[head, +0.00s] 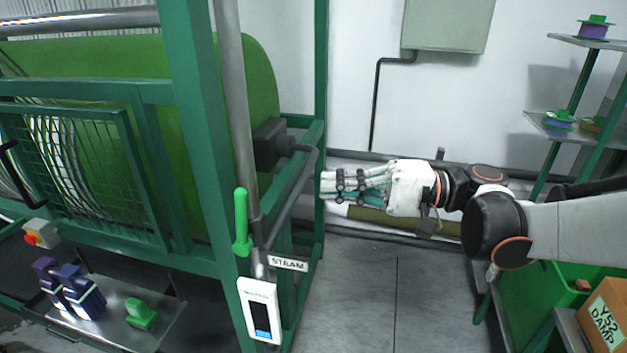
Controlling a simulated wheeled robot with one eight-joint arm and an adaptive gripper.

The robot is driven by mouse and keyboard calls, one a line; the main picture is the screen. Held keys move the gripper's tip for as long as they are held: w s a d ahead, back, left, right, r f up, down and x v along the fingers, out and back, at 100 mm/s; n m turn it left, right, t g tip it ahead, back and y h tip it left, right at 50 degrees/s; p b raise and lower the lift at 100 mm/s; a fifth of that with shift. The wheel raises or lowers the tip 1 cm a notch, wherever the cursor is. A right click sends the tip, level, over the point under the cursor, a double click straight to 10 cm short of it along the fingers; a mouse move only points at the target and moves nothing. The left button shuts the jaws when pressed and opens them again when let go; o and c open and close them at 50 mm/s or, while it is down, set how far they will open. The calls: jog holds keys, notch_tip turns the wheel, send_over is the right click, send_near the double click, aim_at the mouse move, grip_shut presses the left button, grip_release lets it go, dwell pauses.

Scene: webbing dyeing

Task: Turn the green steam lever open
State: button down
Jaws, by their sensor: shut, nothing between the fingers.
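The green steam lever (242,222) stands upright on the grey vertical pipe (234,100) at the machine's front corner post. A "STEAM" label (288,263) sits just below and to the right of it. My gripper (328,186) is to the right of the lever, pointing left, apart from it and holding nothing. Its fingers are shut. The lever's handle is fully in view.
A green-framed machine with a green drum (120,120) fills the left. A white device with a blue panel (261,310) hangs below the lever. Shelves with spools (593,30) and a cardboard box (605,315) stand right. Grey floor (365,295) is clear between.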

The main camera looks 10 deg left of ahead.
jog(key=d, duration=0.1)
jog(key=y+b, duration=0.1)
jog(key=b, duration=0.4)
send_near(242, 215)
jog(key=w+a+r, duration=0.1)
jog(key=w+a, duration=0.1)
jog(key=a, duration=0.4)
jog(key=shift+a+r, duration=0.1)
jog(key=shift+a, duration=0.05)
jog(key=shift+a+r+h+p, duration=0.4)
jog(key=shift+a+p, duration=0.4)
jog(key=shift+p, duration=0.05)
